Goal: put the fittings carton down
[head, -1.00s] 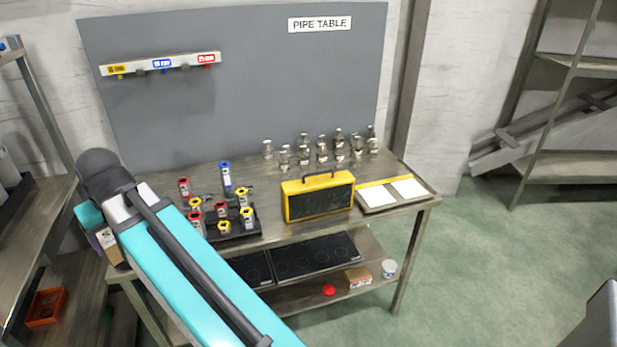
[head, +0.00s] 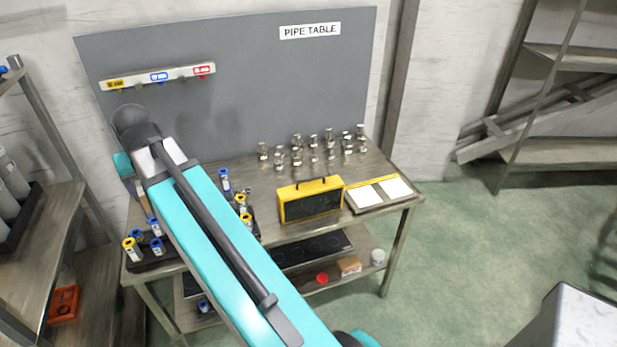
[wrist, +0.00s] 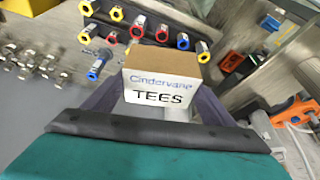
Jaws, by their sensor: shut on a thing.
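The fittings carton (wrist: 165,82) is a brown cardboard box with a white front lettered "Cindervane TEES". In the wrist view it sits between the dark fingers of my gripper (wrist: 160,98), which is shut on it. The carton looks held above the surface, but its underside is hidden. In the head view my teal arm reaches over the left end of the pipe table (head: 372,215), and the gripper and carton are mostly hidden behind it.
Black racks with colour-ringed fittings (head: 155,246) stand on the table's left part, partly behind my arm. A yellow-framed case (head: 310,203), a tray with white cards (head: 350,207) and several metal fittings (head: 296,155) are to the right. A shelf (head: 50,225) stands at far left.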

